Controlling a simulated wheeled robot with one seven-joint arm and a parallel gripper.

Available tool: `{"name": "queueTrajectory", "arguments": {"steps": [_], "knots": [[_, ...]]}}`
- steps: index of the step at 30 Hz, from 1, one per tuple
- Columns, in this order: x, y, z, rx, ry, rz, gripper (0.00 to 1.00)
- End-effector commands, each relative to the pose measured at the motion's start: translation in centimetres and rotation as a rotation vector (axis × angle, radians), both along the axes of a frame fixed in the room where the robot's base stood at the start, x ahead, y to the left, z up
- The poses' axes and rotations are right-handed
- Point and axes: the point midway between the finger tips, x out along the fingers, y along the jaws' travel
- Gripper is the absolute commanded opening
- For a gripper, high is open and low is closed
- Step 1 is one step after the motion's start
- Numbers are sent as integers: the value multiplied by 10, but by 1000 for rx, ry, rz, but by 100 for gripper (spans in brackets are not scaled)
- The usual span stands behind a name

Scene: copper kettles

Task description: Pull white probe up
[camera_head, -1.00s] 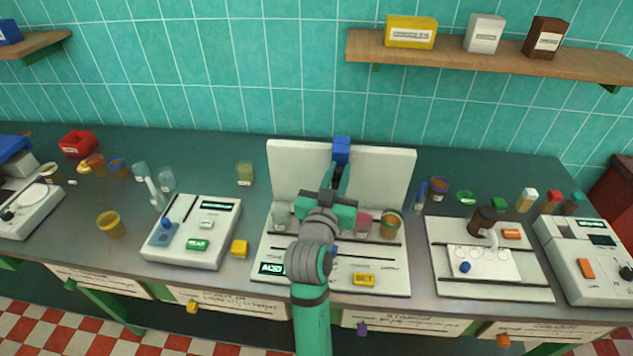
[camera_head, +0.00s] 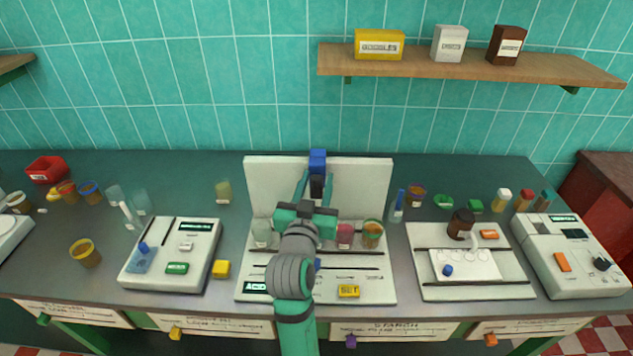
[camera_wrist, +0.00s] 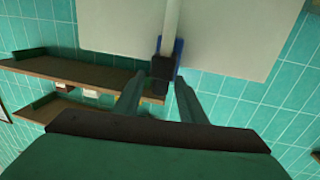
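A white rod (camera_wrist: 173,20) shows in the wrist view in front of the white back panel (camera_wrist: 110,25), with a blue and black block (camera_wrist: 163,66) at its near end. I take it for the white probe. In the head view, a blue block (camera_head: 317,158) with a black part below it stands at the panel's top middle. My gripper (camera_head: 317,178) is in front of the panel, with its fingers apart on either side of the black part. The wrist view shows a gap between the fingertips; I cannot tell if they touch the block. My arm hides the station's middle.
The station base holds several cups, among them a red one (camera_head: 345,234), and a yellow button (camera_head: 348,291). A device with a screen (camera_head: 172,255) is to the left, a white tray (camera_head: 425,280) to the right. A wooden shelf (camera_head: 470,67) with boxes hangs above.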

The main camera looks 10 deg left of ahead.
Motion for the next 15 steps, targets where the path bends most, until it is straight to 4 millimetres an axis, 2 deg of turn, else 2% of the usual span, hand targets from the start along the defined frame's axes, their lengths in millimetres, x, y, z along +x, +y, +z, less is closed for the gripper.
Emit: {"name": "queueTrajectory", "arguments": {"steps": [15], "knots": [[-86, 4, 0, 1, 0, 3, 37]]}}
